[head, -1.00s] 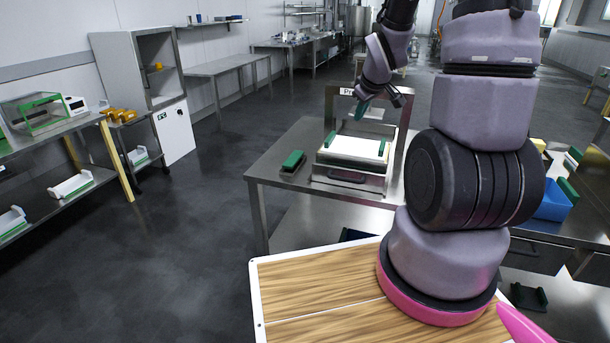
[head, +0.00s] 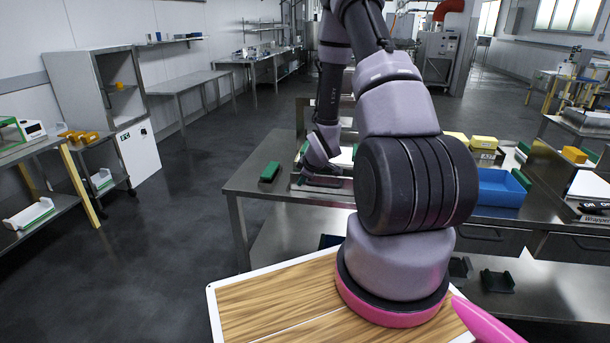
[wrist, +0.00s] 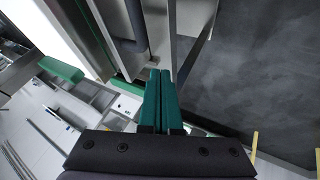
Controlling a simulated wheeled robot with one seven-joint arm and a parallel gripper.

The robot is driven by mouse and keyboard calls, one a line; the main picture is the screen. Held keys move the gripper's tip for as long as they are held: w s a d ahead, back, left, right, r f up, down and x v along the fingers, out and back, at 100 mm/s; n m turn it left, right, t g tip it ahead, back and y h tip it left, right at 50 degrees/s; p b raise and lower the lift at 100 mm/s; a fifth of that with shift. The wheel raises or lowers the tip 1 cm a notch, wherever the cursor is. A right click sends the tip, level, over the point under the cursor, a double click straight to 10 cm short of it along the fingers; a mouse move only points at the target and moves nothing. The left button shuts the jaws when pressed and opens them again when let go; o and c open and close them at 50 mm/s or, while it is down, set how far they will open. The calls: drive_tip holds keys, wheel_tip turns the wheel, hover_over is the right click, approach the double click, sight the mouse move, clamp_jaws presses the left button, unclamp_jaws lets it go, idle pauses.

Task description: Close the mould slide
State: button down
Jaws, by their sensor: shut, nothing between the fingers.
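The mould slide (head: 338,185) shows in part on the steel table in the head view, with a white mould (head: 345,157) on it. My arm covers much of both. In the wrist view the slide's metal front and a dark bar-shaped handle (wrist: 136,20) are at the top, with a white surface at the upper left. My gripper (wrist: 160,72) has two green fingers pressed together and empty. The fingertips are close to the metal front, beside the handle; I cannot tell whether they touch.
A blue bin (head: 498,188) and yellow blocks (head: 483,143) stand to the right. The press frame (head: 301,115) rises behind the slide. Open floor lies to the left.

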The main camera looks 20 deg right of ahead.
drive_tip(key=w+f, duration=0.1)
drive_tip(key=w+d+f, duration=0.1)
drive_tip(key=w, duration=0.1)
drive_tip(key=shift+w+d, duration=0.15)
drive_tip(key=shift+w, duration=0.1)
drive_tip(key=shift+w+d+f, duration=0.1)
drive_tip(key=shift+w+d, duration=0.2)
drive_tip(key=shift+w, duration=0.3)
drive_tip(key=shift+w+d, duration=0.15)
